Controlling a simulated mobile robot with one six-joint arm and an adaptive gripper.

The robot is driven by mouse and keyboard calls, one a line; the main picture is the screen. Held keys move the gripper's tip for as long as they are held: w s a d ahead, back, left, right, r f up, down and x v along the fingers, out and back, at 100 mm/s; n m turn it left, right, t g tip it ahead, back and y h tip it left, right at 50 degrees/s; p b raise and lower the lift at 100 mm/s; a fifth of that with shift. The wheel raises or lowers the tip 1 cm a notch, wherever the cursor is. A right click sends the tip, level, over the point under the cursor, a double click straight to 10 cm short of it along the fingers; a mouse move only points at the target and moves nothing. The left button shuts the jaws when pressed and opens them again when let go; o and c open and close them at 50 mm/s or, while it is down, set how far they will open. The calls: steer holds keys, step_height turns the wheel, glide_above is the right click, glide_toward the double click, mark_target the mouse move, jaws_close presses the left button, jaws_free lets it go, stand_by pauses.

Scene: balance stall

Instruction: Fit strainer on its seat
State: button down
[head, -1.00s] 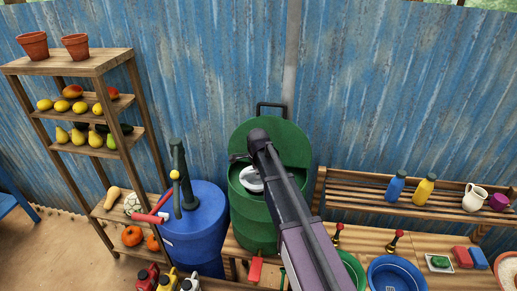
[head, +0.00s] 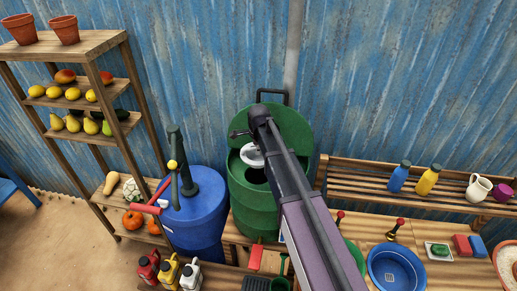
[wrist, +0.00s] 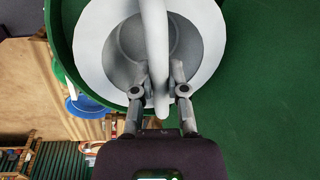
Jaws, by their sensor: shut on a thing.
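The strainer has a broad white rim (wrist: 205,45), a grey bowl and a white arched handle (wrist: 154,45). In the wrist view my gripper (wrist: 159,88) is shut on the handle's near end. In the head view the strainer (head: 252,155) hangs over the mouth of the green barrel (head: 253,213), near the raised green lid (head: 290,128). A dark round opening (head: 256,176) shows just in front of it, so the strainer looks set back from it. I cannot tell its height above the opening, and my arm hides part of the barrel's right side.
A blue barrel with a pump (head: 195,222) stands close on the left. A wooden shelf of fruit (head: 75,80) is further left. On the right are a slatted shelf with bottles (head: 397,176) and a counter with a blue basin (head: 397,272). Corrugated wall stands behind.

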steer(key=shift+f, duration=0.15)
step_height(320, 180, down, 10)
steer(key=b, duration=1)
steer(key=shift+f+b, duration=0.2)
steer(key=shift+b, duration=0.1)
steer(key=shift+f+b, duration=0.4)
stand_by(1.5)
stand_by(0.4)
steer(key=c, duration=0.6)
jaws_free()
steer(key=shift+o, duration=0.3)
steer(key=o, duration=0.4)
steer(key=shift+o, duration=0.2)
steer(key=shift+r+p, duration=2.1)
